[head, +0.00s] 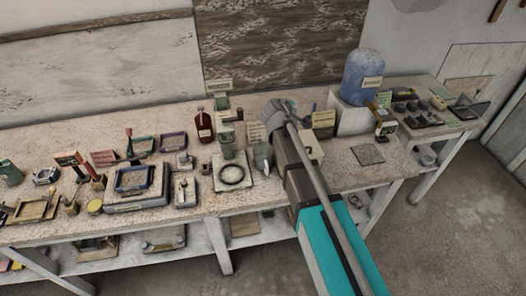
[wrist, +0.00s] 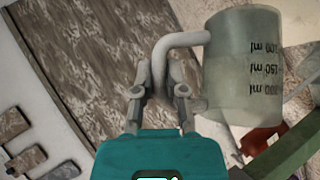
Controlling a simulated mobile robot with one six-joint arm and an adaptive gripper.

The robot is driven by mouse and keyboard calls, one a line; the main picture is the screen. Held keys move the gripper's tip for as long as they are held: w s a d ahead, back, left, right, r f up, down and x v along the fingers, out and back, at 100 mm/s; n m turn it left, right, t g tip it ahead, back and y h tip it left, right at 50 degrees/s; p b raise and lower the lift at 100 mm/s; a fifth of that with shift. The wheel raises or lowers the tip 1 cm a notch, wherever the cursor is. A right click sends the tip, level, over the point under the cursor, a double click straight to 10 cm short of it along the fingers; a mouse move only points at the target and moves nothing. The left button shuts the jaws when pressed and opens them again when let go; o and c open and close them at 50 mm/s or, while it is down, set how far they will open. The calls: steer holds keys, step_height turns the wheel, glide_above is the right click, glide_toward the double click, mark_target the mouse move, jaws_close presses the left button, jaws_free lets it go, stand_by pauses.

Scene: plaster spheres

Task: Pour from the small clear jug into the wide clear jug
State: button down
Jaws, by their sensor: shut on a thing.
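A clear jug (wrist: 243,70) with black volume marks shows in the wrist view, its print upside down. Its pale curved handle (wrist: 180,42) lies between the fingers of my gripper (wrist: 160,78), which is shut on it. There is a tint inside the jug with an edge in the upper part. In the head view my arm hides the fingers. A pale greenish vessel (head: 227,148) stands on the bench behind a black ring, and a greyish jug-like vessel (head: 263,157) shows beside my arm. I cannot tell for certain which is the wide clear jug.
Trays (head: 134,180) and small tools crowd the left. A blue container (head: 362,77) stands on a white block at right. Label cards stand near my arm.

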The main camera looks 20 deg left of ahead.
steer(key=shift+s+a+r, duration=0.2)
steer(key=shift+a+r, duration=0.05)
steer(key=shift+r, duration=0.05)
steer(key=shift+a+r+n+t, duration=0.1)
steer(key=shift+n+t, duration=0.2)
stand_by(0.7)
steer(key=shift+s+a+r+h, duration=0.2)
steer(key=shift+a+r+h, duration=0.05)
steer(key=shift+h, duration=0.15)
steer(key=shift+s+a+t+b, duration=0.1)
steer(key=shift+a+t+b, duration=0.05)
steer(key=shift+t+b, duration=0.2)
stand_by(0.6)
steer(key=shift+s+a+r+n, duration=0.2)
steer(key=shift+r+n, duration=0.1)
steer(key=shift+n, duration=0.1)
steer(key=shift+a+h, duration=0.1)
steer(key=shift+h, duration=0.2)
stand_by(0.6)
steer(key=shift+s+a+r+n+t+b, duration=0.2)
steer(key=shift+a+r+n+t+b, duration=0.15)
steer(key=shift+t, duration=0.2)
steer(key=shift+f, duration=0.1)
stand_by(0.6)
